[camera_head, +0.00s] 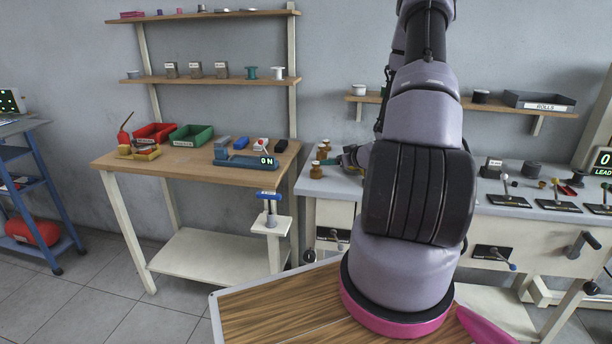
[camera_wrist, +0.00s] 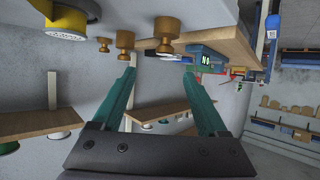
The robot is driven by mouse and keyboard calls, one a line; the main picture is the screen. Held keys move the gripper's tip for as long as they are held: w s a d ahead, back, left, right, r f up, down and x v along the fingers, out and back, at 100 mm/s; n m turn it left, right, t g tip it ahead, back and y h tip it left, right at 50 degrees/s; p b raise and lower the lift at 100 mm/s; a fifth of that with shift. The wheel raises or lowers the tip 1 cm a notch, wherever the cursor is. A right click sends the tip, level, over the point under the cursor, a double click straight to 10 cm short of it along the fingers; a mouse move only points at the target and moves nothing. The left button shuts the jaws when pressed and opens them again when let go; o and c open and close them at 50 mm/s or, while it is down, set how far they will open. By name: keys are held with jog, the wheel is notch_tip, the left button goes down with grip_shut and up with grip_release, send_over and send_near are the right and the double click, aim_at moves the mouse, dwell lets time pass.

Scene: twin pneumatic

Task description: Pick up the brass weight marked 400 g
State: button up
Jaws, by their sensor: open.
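Several brass weights stand at the left end of the white bench: a front one (camera_head: 316,170), one behind it (camera_head: 321,153) and another at the back (camera_head: 326,144). The wrist view is upside down and shows a large weight (camera_wrist: 166,32), a middle one (camera_wrist: 125,41) and a small one (camera_wrist: 103,44). No marking is legible, so I cannot tell which is 400 g. My gripper (camera_wrist: 160,72) has its teal fingers spread with nothing between them. The weights appear beyond the fingertips. In the head view my gripper (camera_head: 343,160) is just right of the weights, partly hidden by my arm.
A yellow and black object (camera_wrist: 67,20) sits near the weights in the wrist view. Shelves (camera_head: 208,81) hang on the wall behind.

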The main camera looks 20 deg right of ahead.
aim_at(316, 163)
jog(key=shift+s+a+f, duration=0.15)
jog(key=shift+a+f, duration=0.15)
jog(key=shift+f, duration=0.15)
jog(key=shift+a+f+t, duration=0.15)
jog(key=shift+a+t, duration=0.05)
jog(key=shift+t, duration=0.1)
jog(key=x, duration=0.5)
jog(key=shift+w+a, duration=0.1)
jog(key=shift+w, duration=0.1)
jog(key=x, duration=0.5)
jog(key=shift+w+d+f, duration=0.1)
jog(key=shift+d+f, duration=0.1)
grip_shut()
